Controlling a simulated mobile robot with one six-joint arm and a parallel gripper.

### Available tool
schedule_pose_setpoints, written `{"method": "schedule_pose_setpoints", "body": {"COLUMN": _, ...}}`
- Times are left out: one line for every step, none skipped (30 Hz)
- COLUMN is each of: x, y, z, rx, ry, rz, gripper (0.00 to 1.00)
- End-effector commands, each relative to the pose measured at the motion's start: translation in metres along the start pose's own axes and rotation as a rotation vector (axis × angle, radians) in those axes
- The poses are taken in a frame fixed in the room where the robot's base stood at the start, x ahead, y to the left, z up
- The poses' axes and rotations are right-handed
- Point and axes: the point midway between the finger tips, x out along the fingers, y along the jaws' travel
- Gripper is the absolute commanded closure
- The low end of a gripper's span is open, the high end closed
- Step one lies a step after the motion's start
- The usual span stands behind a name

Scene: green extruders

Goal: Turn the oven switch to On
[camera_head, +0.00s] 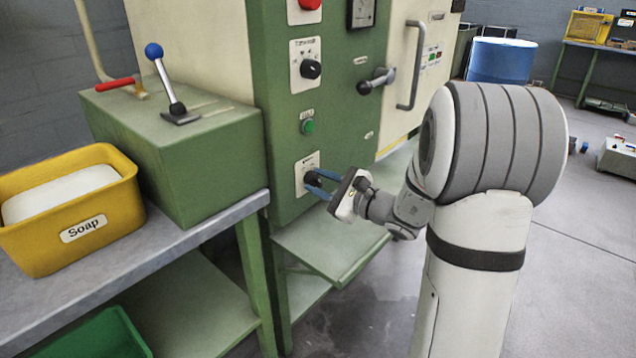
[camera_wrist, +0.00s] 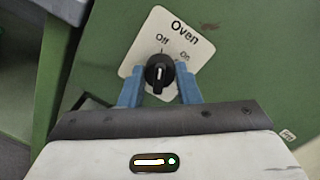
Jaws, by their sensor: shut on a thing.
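The oven switch (camera_wrist: 159,72) is a black rotary knob with a white mark, on a white plate (camera_wrist: 178,32) labelled "Oven" with "Off" at left and "On" at right. In the wrist view the plate looks tilted, and the knob's white mark points about up in the picture, close to the "Off" side. My gripper (camera_wrist: 160,85) has a blue finger on each side of the knob and is shut on it. In the head view my gripper (camera_head: 314,184) reaches the switch plate (camera_head: 303,168) low on the green panel; the knob is mostly hidden by the fingers there.
Above the switch are a green button (camera_head: 308,127), a black timer knob (camera_head: 310,69) and a red button (camera_head: 309,4). A lever handle (camera_head: 376,81) is at right. A green shelf (camera_head: 335,252) lies below my gripper. A bench with a yellow soap bin (camera_head: 115,238) stands at left.

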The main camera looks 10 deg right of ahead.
Motion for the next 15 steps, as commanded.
{"method": "schedule_pose_setpoints", "body": {"x": -0.001, "y": 0.0026, "z": -0.0011, "rx": 0.029, "ry": 0.003, "rz": 0.005, "gripper": 0.93}}
{"method": "schedule_pose_setpoints", "body": {"x": -0.0011, "y": 0.0025, "z": -0.0011, "rx": 0.045, "ry": 0.002, "rz": 0.005, "gripper": 0.93}}
{"method": "schedule_pose_setpoints", "body": {"x": -0.0012, "y": 0.0025, "z": -0.001, "rx": 0.07, "ry": 0.001, "rz": 0.004, "gripper": 0.93}}
{"method": "schedule_pose_setpoints", "body": {"x": -0.0013, "y": 0.0024, "z": -0.0009, "rx": 0.09, "ry": 0.0, "rz": 0.003, "gripper": 0.93}}
{"method": "schedule_pose_setpoints", "body": {"x": -0.0014, "y": 0.0024, "z": -0.0008, "rx": 0.113, "ry": 0.0, "rz": 0.002, "gripper": 0.93}}
{"method": "schedule_pose_setpoints", "body": {"x": -0.0015, "y": 0.0024, "z": -0.0009, "rx": 0.144, "ry": -0.001, "rz": 0.001, "gripper": 0.93}}
{"method": "schedule_pose_setpoints", "body": {"x": -0.0016, "y": 0.0025, "z": -0.001, "rx": 0.169, "ry": -0.002, "rz": -0.001, "gripper": 0.93}}
{"method": "schedule_pose_setpoints", "body": {"x": -0.0017, "y": 0.0026, "z": -0.0012, "rx": 0.197, "ry": -0.002, "rz": -0.002, "gripper": 0.93}}
{"method": "schedule_pose_setpoints", "body": {"x": -0.0017, "y": 0.0027, "z": -0.0013, "rx": 0.233, "ry": -0.003, "rz": -0.004, "gripper": 0.93}}
{"method": "schedule_pose_setpoints", "body": {"x": -0.0018, "y": 0.0027, "z": -0.0013, "rx": 0.261, "ry": -0.004, "rz": -0.005, "gripper": 0.93}}
{"method": "schedule_pose_setpoints", "body": {"x": -0.0018, "y": 0.0026, "z": -0.0011, "rx": 0.29, "ry": -0.006, "rz": -0.007, "gripper": 0.93}}
{"method": "schedule_pose_setpoints", "body": {"x": -0.0019, "y": 0.0027, "z": -0.0009, "rx": 0.329, "ry": -0.008, "rz": -0.008, "gripper": 0.93}}
{"method": "schedule_pose_setpoints", "body": {"x": -0.0019, "y": 0.0028, "z": -0.001, "rx": 0.357, "ry": -0.009, "rz": -0.009, "gripper": 0.93}}
{"method": "schedule_pose_setpoints", "body": {"x": -0.0019, "y": 0.0031, "z": -0.0012, "rx": 0.386, "ry": -0.009, "rz": -0.01, "gripper": 0.93}}
{"method": "schedule_pose_setpoints", "body": {"x": -0.0019, "y": 0.0032, "z": -0.0013, "rx": 0.424, "ry": -0.01, "rz": -0.012, "gripper": 0.93}}
